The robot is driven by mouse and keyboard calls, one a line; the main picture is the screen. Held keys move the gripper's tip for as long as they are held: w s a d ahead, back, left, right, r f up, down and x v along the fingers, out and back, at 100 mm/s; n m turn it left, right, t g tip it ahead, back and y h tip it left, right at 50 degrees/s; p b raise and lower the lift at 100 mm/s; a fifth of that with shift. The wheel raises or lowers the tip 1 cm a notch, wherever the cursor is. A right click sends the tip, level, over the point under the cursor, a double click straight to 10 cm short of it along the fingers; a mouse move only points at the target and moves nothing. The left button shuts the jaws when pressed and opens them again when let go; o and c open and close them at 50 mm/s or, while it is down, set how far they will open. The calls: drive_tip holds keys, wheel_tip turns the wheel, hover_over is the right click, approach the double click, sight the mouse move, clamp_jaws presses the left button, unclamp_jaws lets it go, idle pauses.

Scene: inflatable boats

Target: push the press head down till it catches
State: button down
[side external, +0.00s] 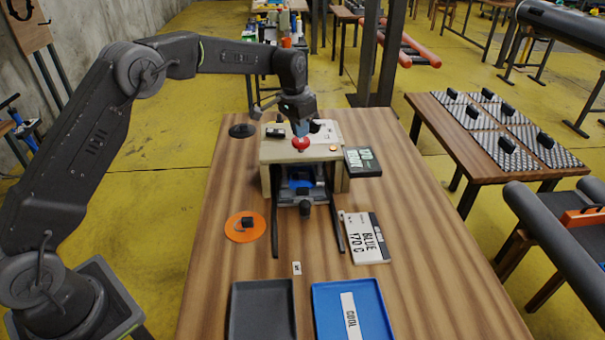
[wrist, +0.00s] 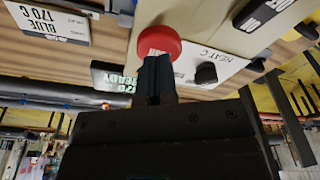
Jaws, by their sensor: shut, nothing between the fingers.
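The beige press (side external: 272,152) stands on the wooden table, with a round red button (side external: 300,143) on its top. The button also shows in the wrist view (wrist: 159,40), with partly hidden white lettering. My gripper (side external: 301,130) is shut and empty, its fingertips pointing down right at the button. In the wrist view my fingertips (wrist: 155,62) overlap the button's edge; I cannot tell whether they touch it or hover just above. The press is open at the front, with something blue (side external: 301,183) inside and two dark rails reaching forward.
A black sign (side external: 363,161) and a white "BLUE 170 C" card (side external: 364,238) lie right of the press. An orange disc (side external: 245,227) lies front left, a black disc (side external: 242,130) back left. A black tray (side external: 263,312) and a blue tray (side external: 378,310) are at the front.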

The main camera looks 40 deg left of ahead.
drive_tip(key=shift+f, duration=1.15)
drive_tip(key=shift+r, duration=3.1)
drive_tip(key=s+d+r+n+t, duration=0.1)
drive_tip(key=s+r, duration=0.6)
drive_tip(key=s, duration=0.3)
drive_tip(key=s+d+r+n+t, duration=0.1)
drive_tip(key=s+d+r, duration=0.1)
drive_tip(key=s+r, duration=0.55)
drive_tip(key=s+f+t, duration=0.1)
drive_tip(key=s+f, duration=0.2)
drive_tip(key=s, duration=0.7)
drive_tip(key=s+f+n, duration=0.1)
drive_tip(key=s+f, duration=0.2)
drive_tip(key=s, duration=0.8)
drive_tip(key=shift+s+d+f+t, duration=0.2)
drive_tip(key=shift+d+f+t, duration=0.1)
drive_tip(key=shift+t, duration=0.1)
